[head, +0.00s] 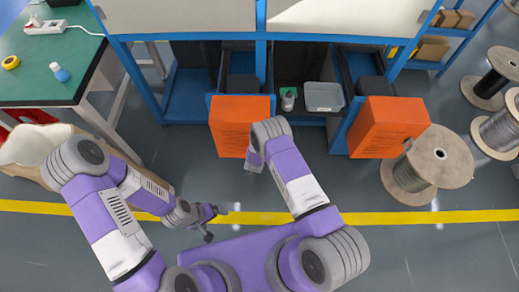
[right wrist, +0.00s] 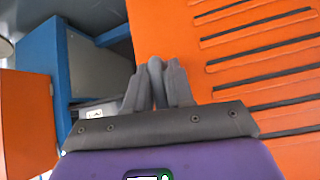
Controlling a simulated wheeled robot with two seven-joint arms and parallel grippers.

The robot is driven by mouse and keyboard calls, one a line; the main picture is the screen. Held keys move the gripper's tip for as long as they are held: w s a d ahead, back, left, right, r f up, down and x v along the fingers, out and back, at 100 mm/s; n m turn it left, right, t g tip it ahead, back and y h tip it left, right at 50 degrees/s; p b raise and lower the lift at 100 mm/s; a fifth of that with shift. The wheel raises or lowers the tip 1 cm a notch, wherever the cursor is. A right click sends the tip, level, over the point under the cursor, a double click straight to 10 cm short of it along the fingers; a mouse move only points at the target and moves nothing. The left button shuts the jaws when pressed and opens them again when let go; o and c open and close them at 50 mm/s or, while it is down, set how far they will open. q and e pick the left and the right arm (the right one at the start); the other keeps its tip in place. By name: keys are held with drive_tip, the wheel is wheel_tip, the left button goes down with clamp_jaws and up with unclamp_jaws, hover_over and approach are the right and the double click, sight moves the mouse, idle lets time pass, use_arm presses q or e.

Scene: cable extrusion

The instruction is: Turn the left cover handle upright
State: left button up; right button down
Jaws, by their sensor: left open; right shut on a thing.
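The left orange cover (head: 228,135) is on the blue machine frame, with my right forearm reaching across its right edge. In the right wrist view its slotted orange face (right wrist: 265,75) fills the right side. My right gripper (right wrist: 157,88) is shut on a grey rounded piece, the cover handle (right wrist: 155,65), close to that face. Most of the handle is hidden between the fingers, so its turn angle is unclear. My left gripper (head: 215,223) is open and empty, low over the floor by the yellow line.
A second orange cover (head: 392,125) stands at the right, beside a cable reel (head: 432,158). A green table (head: 40,85) is at the left. Floor in front is clear.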

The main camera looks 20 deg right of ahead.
drive_tip(key=shift+s+d+h+b, duration=0.15)
drive_tip(key=shift+d+h+b, duration=0.15)
drive_tip(key=shift+d+h, duration=0.15)
idle(0.3)
drive_tip(key=c, duration=1.1)
unclamp_jaws()
drive_tip(key=shift+c, duration=0.2)
drive_tip(key=shift+a, duration=0.1)
drive_tip(key=shift+a, duration=0.15)
drive_tip(key=shift+r, duration=0.15)
drive_tip(key=p+v, duration=0.3)
drive_tip(key=v, duration=0.4)
drive_tip(key=shift+s+r, duration=0.15)
